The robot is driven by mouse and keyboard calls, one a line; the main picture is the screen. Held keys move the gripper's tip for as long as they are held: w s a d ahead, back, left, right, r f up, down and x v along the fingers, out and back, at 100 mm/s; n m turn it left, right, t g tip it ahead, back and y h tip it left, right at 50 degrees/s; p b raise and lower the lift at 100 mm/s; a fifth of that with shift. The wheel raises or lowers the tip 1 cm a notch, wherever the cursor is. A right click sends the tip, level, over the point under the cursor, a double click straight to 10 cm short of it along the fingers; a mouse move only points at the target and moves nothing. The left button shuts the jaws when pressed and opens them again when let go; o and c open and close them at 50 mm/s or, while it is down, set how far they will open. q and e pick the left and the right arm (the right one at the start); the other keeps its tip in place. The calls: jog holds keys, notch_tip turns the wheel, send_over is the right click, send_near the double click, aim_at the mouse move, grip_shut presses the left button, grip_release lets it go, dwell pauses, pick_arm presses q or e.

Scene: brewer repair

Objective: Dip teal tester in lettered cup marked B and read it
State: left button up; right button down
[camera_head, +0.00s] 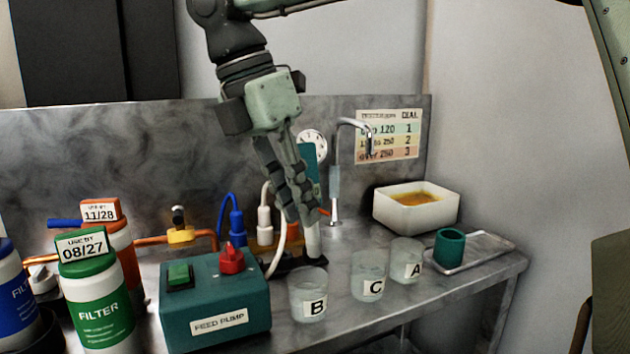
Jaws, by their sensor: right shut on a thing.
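My right gripper (298,212) points down from the top middle, behind cup B. It is shut on the teal tester (311,160), whose teal body shows beside and behind the fingers. A pale upright piece (313,242) shows just below the fingertips; I cannot tell whether it belongs to the tester. The clear cup marked B (307,296) stands on the metal bench in front of the gripper. Cup C (368,276) and cup A (406,262) stand to its right. The tester's reading cannot be seen. My left gripper is out of view.
A teal feed pump (215,305) with a red knob stands left of cup B. Filter bottles (97,305) stand far left. A thin tap (336,190), a chart (389,134) and a white tub (416,208) are behind. A green cup (449,247) sits on a tray (490,246) at right.

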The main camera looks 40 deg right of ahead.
jog(key=shift+g+p, duration=0.6)
jog(key=shift+g, duration=0.1)
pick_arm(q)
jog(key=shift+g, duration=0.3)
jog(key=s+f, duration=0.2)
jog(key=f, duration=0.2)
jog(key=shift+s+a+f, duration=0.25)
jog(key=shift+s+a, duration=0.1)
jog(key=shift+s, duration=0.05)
pick_arm(e)
jog(key=shift+n+g, duration=0.3)
jog(key=shift+g, duration=0.9)
